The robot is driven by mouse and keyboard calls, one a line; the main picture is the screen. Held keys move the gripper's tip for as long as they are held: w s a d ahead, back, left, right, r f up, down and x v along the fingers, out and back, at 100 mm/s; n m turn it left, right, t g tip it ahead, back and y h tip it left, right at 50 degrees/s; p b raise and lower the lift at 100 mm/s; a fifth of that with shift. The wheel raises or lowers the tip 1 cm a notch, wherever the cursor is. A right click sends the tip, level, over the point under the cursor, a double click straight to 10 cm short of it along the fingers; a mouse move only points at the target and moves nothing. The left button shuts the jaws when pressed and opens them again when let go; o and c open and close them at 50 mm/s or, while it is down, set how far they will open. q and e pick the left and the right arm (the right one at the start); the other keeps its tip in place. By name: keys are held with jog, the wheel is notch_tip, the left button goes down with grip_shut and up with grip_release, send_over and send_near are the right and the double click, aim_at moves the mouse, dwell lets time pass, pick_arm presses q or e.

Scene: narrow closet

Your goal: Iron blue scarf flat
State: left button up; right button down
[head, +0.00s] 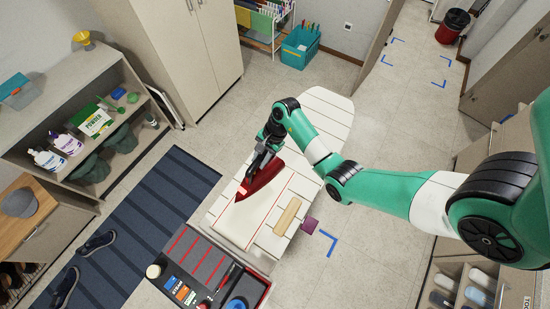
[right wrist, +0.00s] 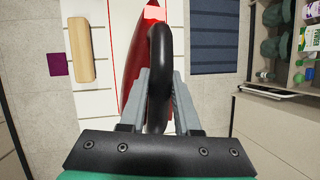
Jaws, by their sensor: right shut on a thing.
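My right gripper (head: 262,158) is shut on the black handle (right wrist: 160,60) of a red iron (head: 265,178). The iron is over the white slatted ironing board (head: 325,110), its pointed end towards the lower left. I cannot tell whether its sole touches the surface below. In the right wrist view the fingers (right wrist: 160,103) sit on both sides of the handle, and the red body (right wrist: 132,60) shows beside it. A pale, red-edged piece (head: 236,222) lies on the board under the iron. I make out no blue scarf. My left gripper is not in view.
A wooden block (head: 287,216) lies on the board, with a purple square (head: 309,225) at its edge. A red and grey toolbox (head: 262,274) stands at the near end. A dark blue striped mat (head: 160,215) and shelves (head: 50,105) are left.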

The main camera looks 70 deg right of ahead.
jog(key=shift+w+a+f+n+b, duration=0.25)
jog(key=shift+w+f+n+b, duration=0.1)
jog(key=shift+w+b, duration=0.15)
jog(key=shift+w+a+f, duration=0.15)
jog(key=shift+w+a, duration=0.05)
jog(key=shift+a, duration=0.1)
jog(key=shift+w+a+f+n+b, duration=0.1)
jog(key=shift+w+a+n+b, duration=0.1)
jog(key=shift+a, duration=0.25)
jog(key=shift+w+a+f+n+b, duration=0.1)
jog(key=shift+a+b, duration=0.1)
jog(key=shift+a, duration=0.25)
notch_tip(320, 180, down, 6)
jog(key=b, duration=0.6)
jog(key=shift+b, duration=0.3)
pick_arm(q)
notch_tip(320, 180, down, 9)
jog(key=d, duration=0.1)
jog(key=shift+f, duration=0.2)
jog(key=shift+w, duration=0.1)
